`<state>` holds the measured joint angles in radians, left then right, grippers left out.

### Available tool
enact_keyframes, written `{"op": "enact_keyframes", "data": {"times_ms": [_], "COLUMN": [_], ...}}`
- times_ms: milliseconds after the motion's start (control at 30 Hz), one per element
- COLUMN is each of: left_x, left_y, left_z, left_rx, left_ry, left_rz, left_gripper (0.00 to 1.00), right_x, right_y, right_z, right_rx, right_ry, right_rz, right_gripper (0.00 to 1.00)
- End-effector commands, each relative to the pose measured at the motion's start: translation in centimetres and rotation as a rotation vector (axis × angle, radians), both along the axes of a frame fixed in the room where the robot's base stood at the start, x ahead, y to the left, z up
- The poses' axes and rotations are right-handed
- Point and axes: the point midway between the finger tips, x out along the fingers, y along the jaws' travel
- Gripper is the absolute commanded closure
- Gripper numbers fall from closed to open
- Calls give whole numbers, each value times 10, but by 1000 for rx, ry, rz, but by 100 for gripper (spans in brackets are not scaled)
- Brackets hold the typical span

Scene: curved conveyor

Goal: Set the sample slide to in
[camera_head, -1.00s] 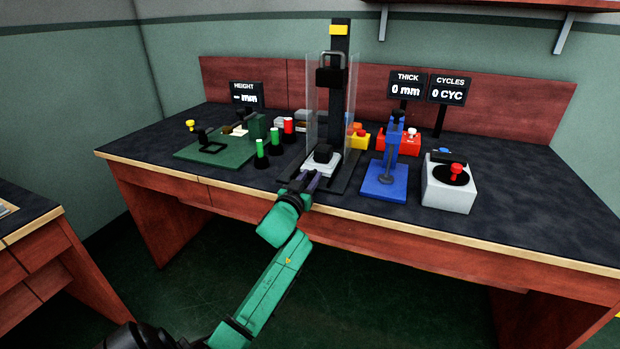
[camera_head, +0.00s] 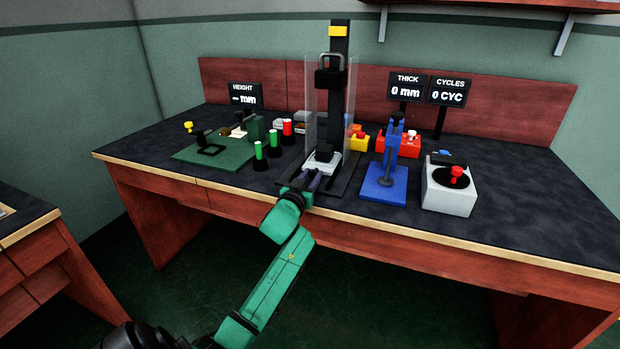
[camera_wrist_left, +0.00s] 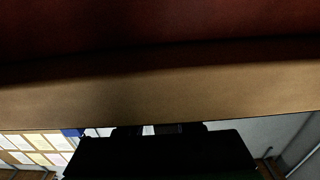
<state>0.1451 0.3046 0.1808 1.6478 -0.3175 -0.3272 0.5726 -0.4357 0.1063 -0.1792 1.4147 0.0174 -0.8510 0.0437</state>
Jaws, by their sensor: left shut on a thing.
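The sample slide (camera_head: 320,166) is a pale plate at the foot of the tall black tower (camera_head: 340,60), between clear shields. A small black block (camera_head: 323,155) sits at its back, under the tower. My left gripper (camera_head: 308,180) reaches over the table's front edge and is shut on the front of the slide; its fingers hide the exact grip. The left wrist view shows only the table edge (camera_wrist_left: 160,95) and a dark shape below it, not the slide. My right gripper is in no view.
Left of the tower stand green and red cylinders (camera_head: 259,152) and a green base plate (camera_head: 215,155). Right of it are a blue stand (camera_head: 385,185) and a white box with a red knob (camera_head: 447,190). The table front (camera_head: 450,236) at right is clear.

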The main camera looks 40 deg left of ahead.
Motion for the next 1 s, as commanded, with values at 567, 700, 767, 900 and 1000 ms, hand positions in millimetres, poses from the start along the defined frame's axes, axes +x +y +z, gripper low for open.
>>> {"op": "enact_keyframes", "data": {"times_ms": [567, 700, 767, 900, 1000], "left_x": [6, 6, 5, -9, -28], "left_y": [2, 2, 2, -4, -10], "left_z": [1, 1, 1, 1, 1], "left_rx": [1, 1, 1, 0, -1], "left_ry": [-2, -2, -2, -1, 0], "left_rz": [0, 0, 0, -1, -1], "left_gripper": [37, 37, 37, 37, 37], "right_x": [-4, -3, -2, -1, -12], "right_y": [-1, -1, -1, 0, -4], "right_z": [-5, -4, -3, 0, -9], "right_rx": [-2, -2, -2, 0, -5], "right_ry": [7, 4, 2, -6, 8], "right_rz": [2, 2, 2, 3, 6], "right_gripper": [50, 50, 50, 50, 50]}}
